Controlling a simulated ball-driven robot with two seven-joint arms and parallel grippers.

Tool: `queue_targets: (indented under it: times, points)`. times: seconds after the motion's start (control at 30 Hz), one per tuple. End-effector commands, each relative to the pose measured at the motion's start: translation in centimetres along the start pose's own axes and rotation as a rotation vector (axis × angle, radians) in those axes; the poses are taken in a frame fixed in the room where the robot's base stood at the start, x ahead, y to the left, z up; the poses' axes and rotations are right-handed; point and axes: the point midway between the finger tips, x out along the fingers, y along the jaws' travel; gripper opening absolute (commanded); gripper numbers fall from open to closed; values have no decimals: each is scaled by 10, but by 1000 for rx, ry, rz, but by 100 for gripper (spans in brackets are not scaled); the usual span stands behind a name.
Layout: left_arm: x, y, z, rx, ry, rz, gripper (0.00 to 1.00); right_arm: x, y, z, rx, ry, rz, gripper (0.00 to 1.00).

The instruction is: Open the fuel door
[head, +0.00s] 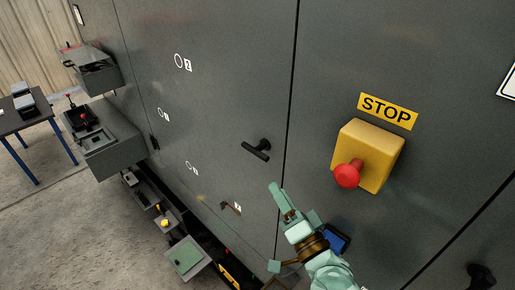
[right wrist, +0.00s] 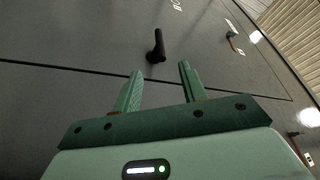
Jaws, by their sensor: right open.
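A grey enclosure door (head: 220,90) fills the middle of the head view; I cannot tell from any label whether it is the fuel door. It carries a black T-shaped handle (head: 257,150) near its right seam. My right gripper (head: 281,200) is below and right of the handle in the head view. In the right wrist view its two green fingers (right wrist: 160,72) are apart and empty. The black handle (right wrist: 157,47) shows just beyond and between the fingertips, with no visible contact. My left gripper is not in view.
A yellow box with a red stop button (head: 368,156) juts out right of the seam, under a STOP sign (head: 387,111). Several open boxes (head: 115,148) project from the enclosure at left. A blue-legged table (head: 25,118) stands far left on open floor.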

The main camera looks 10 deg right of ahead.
Motion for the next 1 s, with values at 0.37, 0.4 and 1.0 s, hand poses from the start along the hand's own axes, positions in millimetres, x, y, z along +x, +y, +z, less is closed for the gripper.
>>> queue_targets:
  times: [0.37,0.4,1.0]
  points:
    - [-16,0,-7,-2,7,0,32,96,-1,-1,-4,-1,0,42]
    - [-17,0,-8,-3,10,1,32,103,-1,-1,-4,-1,0,42]
    - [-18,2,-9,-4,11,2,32,131,1,0,-6,-2,2,28]
